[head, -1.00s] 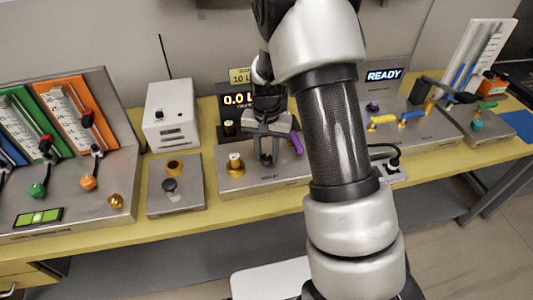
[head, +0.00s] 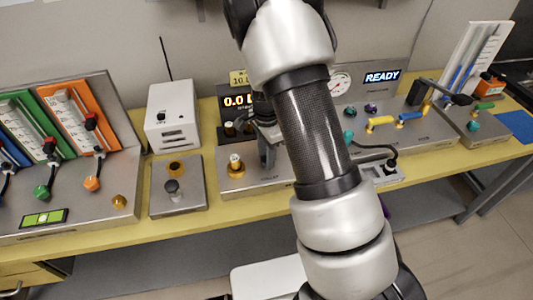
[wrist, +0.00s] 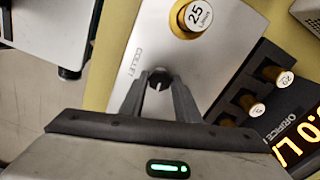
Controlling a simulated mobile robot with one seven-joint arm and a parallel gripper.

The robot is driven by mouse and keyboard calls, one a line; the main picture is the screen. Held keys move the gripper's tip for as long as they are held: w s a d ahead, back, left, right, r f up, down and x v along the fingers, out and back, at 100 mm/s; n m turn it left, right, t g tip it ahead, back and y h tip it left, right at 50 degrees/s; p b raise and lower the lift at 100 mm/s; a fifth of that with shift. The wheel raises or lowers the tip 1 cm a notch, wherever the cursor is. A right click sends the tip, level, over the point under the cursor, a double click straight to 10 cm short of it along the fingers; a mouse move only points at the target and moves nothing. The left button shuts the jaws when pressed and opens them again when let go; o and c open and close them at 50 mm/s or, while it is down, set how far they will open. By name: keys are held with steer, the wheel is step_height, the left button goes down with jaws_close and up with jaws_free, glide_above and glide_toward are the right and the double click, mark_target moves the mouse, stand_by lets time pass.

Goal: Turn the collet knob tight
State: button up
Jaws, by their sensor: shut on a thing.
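The collet knob (wrist: 159,78) is a small dark round knob on a grey metal panel marked COLLET. In the wrist view it sits between the tips of my gripper (wrist: 160,86). The fingers point down at the panel and are shut on the knob from both sides. In the head view my gripper (head: 266,158) reaches down onto the panel, seen nearly edge-on. The knob itself is hidden there by the fingers. A brass piece with a white top reading 25 L/min (wrist: 195,15) stands close beside the knob; it also shows in the head view (head: 236,165).
Several brass orifice pieces (wrist: 256,108) stand by the lit display (head: 238,100). A white box (head: 171,115) and a small grey panel (head: 178,200) are at the left. The READY unit (head: 383,77) is at the right. My arm hides part of the bench.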

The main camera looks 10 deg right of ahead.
steer(key=shift+m, duration=0.5)
steer(key=o, duration=1)
steer(key=shift+o, duration=0.2)
step_height(320, 180, up, 18)
steer(key=p, duration=0.1)
steer(key=shift+f+p, duration=0.25)
steer(key=shift+p, duration=0.05)
